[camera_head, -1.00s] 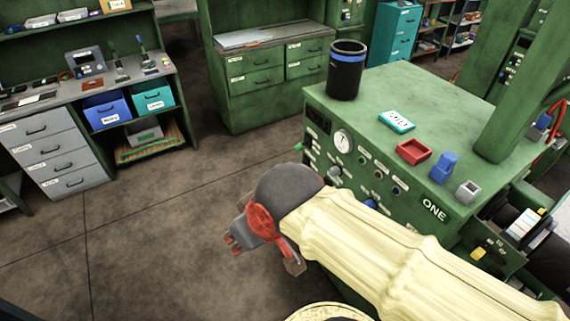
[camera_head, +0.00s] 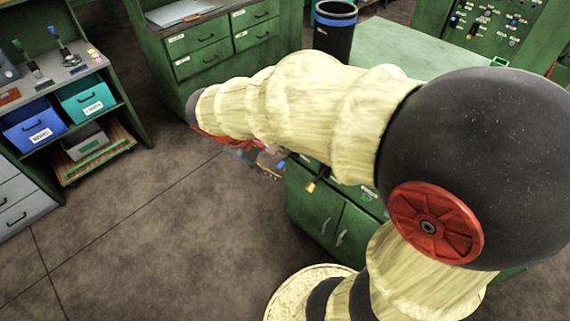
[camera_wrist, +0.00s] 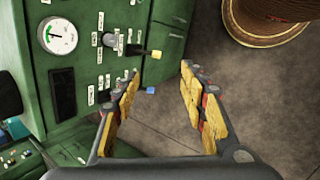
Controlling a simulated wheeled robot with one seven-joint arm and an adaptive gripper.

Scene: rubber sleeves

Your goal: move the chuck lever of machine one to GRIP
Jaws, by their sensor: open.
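Machine one is a green cabinet (camera_head: 330,222), largely hidden behind my arm in the head view. Its green panel (camera_wrist: 84,62) fills the left of the wrist view, turned sideways. A lever with a yellow tip (camera_wrist: 155,54) sticks out from the panel, and a blue tip (camera_wrist: 151,90) shows below it. The yellow tip also shows in the head view (camera_head: 311,186). The labels are too small to read, so I cannot tell which lever is the chuck lever. My gripper (camera_wrist: 160,82) is open and empty. Its fingertips straddle the blue tip in the picture; no contact is visible.
Drawers (camera_head: 205,45) and a bench with blue and teal boxes (camera_head: 35,125) stand left. Floor between is clear.

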